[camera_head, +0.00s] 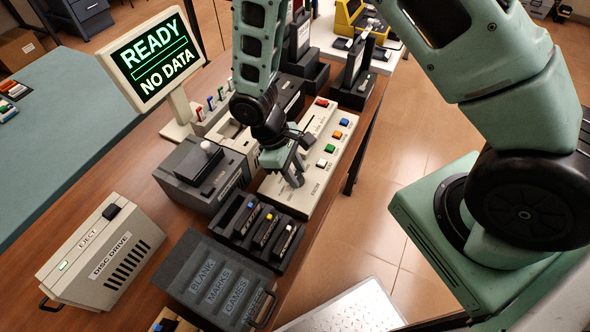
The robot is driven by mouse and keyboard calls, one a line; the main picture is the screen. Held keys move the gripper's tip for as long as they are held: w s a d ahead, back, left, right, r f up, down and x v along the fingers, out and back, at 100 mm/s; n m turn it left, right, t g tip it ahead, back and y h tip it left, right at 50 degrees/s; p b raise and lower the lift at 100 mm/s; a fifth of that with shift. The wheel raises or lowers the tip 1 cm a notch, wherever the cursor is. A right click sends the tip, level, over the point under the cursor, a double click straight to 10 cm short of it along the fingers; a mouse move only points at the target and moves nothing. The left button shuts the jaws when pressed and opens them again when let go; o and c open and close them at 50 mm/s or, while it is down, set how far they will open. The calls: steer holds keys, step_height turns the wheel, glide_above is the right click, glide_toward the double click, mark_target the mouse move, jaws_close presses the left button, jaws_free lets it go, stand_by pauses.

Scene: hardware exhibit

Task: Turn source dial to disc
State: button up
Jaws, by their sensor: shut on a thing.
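A cream control panel (325,165) lies on the wooden table, with red, blue, orange, green and white buttons in a row. My gripper (292,172) reaches down onto its near left part. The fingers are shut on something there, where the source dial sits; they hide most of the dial. I cannot read which setting the dial points to, and the small panel lettering is too small to read. A monitor (152,59) at the upper left shows "READY" and "NO DATA" in green.
A dark rack with several cartridges (262,228) stands just in front of the panel. A grey box with a white knob (203,172) is left of my gripper. A disc drive (101,252) and a dark labelled case (214,281) stand nearer. Bare table lies between drive and monitor.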

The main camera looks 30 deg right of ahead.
steer(key=shift+n, duration=0.3)
steer(key=o, duration=1)
steer(key=b+v, duration=0.1)
steer(key=v, duration=0.7)
steer(key=b+v, duration=0.1)
steer(key=v, duration=0.8)
steer(key=shift+s+a+r, duration=0.15)
steer(key=shift+r, duration=0.15)
steer(key=s+r+t+y, duration=0.1)
steer(key=s+r, duration=0.1)
steer(key=s, duration=0.4)
steer(key=s+r+m+t+y, duration=0.1)
steer(key=s+r, duration=0.1)
steer(key=s, duration=0.4)
steer(key=s+r+t+y, duration=0.1)
steer(key=s+r, duration=0.1)
steer(key=s, duration=0.4)
steer(key=shift+s+a+m+y, duration=0.2)
steer(key=shift+a+m+y, duration=0.2)
